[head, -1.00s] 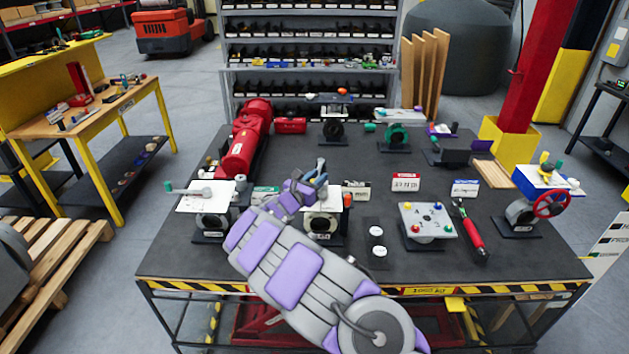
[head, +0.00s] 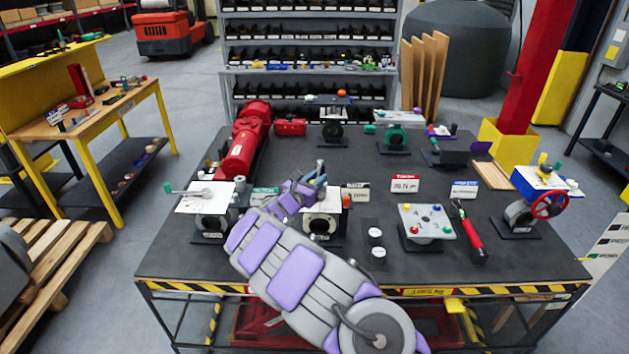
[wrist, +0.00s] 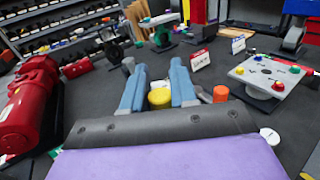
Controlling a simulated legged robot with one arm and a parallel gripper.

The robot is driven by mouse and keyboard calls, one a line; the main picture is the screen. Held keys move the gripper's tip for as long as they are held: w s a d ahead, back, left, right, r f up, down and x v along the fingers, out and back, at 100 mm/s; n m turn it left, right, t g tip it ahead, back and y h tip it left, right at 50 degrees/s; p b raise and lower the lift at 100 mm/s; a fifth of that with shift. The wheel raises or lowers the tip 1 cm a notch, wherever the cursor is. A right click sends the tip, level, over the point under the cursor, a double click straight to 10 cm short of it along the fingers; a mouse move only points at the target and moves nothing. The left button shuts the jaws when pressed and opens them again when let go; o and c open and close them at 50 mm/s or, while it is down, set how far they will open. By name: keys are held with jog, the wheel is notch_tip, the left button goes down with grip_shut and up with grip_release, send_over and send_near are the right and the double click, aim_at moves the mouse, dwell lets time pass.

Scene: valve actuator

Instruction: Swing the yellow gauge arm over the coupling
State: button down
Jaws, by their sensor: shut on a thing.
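My gripper (head: 319,174) is over the middle valve unit (head: 322,224) at the front of the table. In the wrist view my gripper's two blue fingers (wrist: 157,82) stand either side of a round yellow part (wrist: 159,98), shut on it. This looks like part of the yellow gauge arm; the rest of it is hidden by my gripper. An orange cylinder (wrist: 220,94) stands just right of the fingers, and it also shows on the unit's right edge in the head view (head: 346,201). I cannot make out which part is the coupling.
Another valve unit with a green-ended lever (head: 203,198) stands to the left. A plate with coloured knobs (head: 426,222), a red-handled tool (head: 469,232) and a valve with a red wheel (head: 549,205) stand to the right. Small sign cards stand behind.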

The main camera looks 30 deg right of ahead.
jog(key=shift+d+r, duration=0.1)
jog(key=shift+r, duration=0.1)
jog(key=c, duration=1.3)
grip_release()
jog(key=o, duration=0.3)
jog(key=shift+d+f, duration=0.15)
jog(key=p+v, duration=0.1)
jog(key=v, duration=1.6)
jog(key=shift+a, duration=0.25)
